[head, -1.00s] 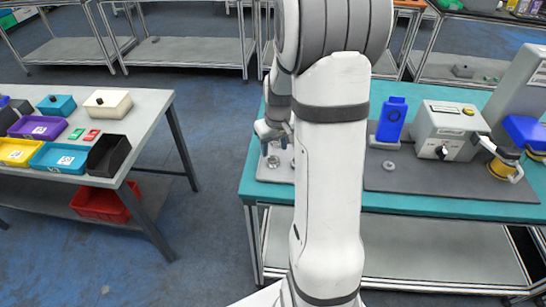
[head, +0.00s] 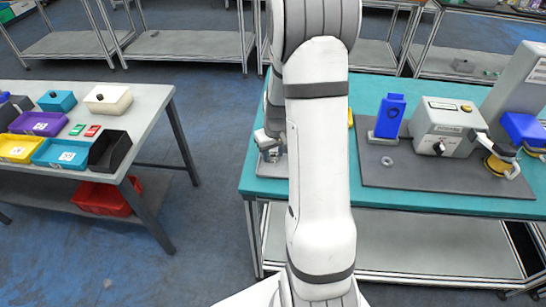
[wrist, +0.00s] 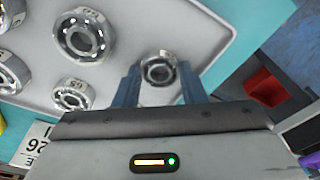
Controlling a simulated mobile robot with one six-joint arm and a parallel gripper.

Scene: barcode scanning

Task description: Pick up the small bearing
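In the wrist view a small metal bearing (wrist: 158,70) lies at the edge of a light grey tray (wrist: 215,50), between the two blue fingers of my gripper (wrist: 159,80). The fingers stand on either side of it with narrow gaps, so they look open around it. Another small bearing (wrist: 73,94) lies to the left, and a larger bearing (wrist: 80,36) is above that. In the head view my gripper (head: 270,152) is low over the left end of the teal table (head: 420,205), and my arm hides part of that area.
More bearings (wrist: 12,72) sit at the wrist view's left edge. On the teal table stand a blue holder (head: 390,117), a grey machine (head: 447,128) and a loose ring (head: 387,161). A side table (head: 150,110) with coloured bins is at left, with floor between.

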